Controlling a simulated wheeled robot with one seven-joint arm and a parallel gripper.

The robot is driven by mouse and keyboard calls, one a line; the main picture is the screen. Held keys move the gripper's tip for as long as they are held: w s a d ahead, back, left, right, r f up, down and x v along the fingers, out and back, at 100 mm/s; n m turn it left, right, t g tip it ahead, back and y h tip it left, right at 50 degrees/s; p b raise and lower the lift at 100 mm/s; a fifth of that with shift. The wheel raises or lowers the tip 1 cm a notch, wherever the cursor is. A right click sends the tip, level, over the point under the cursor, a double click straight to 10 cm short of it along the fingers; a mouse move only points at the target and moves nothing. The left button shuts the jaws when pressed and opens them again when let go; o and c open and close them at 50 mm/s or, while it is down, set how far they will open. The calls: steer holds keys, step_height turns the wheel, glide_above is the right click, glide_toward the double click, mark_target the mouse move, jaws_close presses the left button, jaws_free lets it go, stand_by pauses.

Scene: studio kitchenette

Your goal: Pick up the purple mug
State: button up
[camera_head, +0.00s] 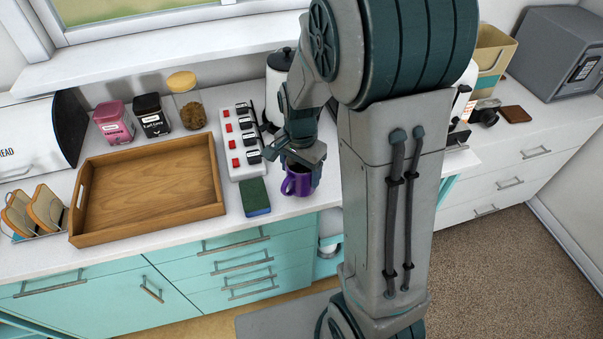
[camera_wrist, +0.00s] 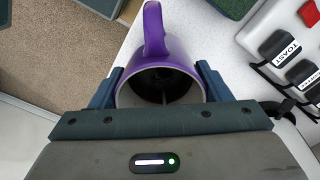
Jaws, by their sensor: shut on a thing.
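The purple mug (camera_head: 297,181) is at the front edge of the white counter, just right of the sponge. In the wrist view the mug (camera_wrist: 168,48) sits between the two fingers, its open mouth facing the camera and its handle pointing away to the top. My gripper (camera_head: 303,165) comes down over the mug from above. In the wrist view my gripper (camera_wrist: 160,88) has a finger against each side of the mug and is shut on it. I cannot tell whether the mug's base touches the counter.
A green-and-blue sponge (camera_head: 255,197) lies close left of the mug. Behind it is a white power strip (camera_head: 241,142) with labelled plugs and red switches. A wooden tray (camera_head: 148,228) fills the counter to the left. A kettle (camera_head: 279,82) stands behind my gripper.

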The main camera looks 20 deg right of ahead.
step_height(320, 180, up, 2)
steer(key=shift+r, duration=0.1)
steer(key=s+d+r+b, duration=0.2)
steer(key=s+d+r, duration=0.4)
steer(key=d, duration=0.4)
steer(key=shift+r, duration=0.35)
steer(key=shift+d, duration=0.1)
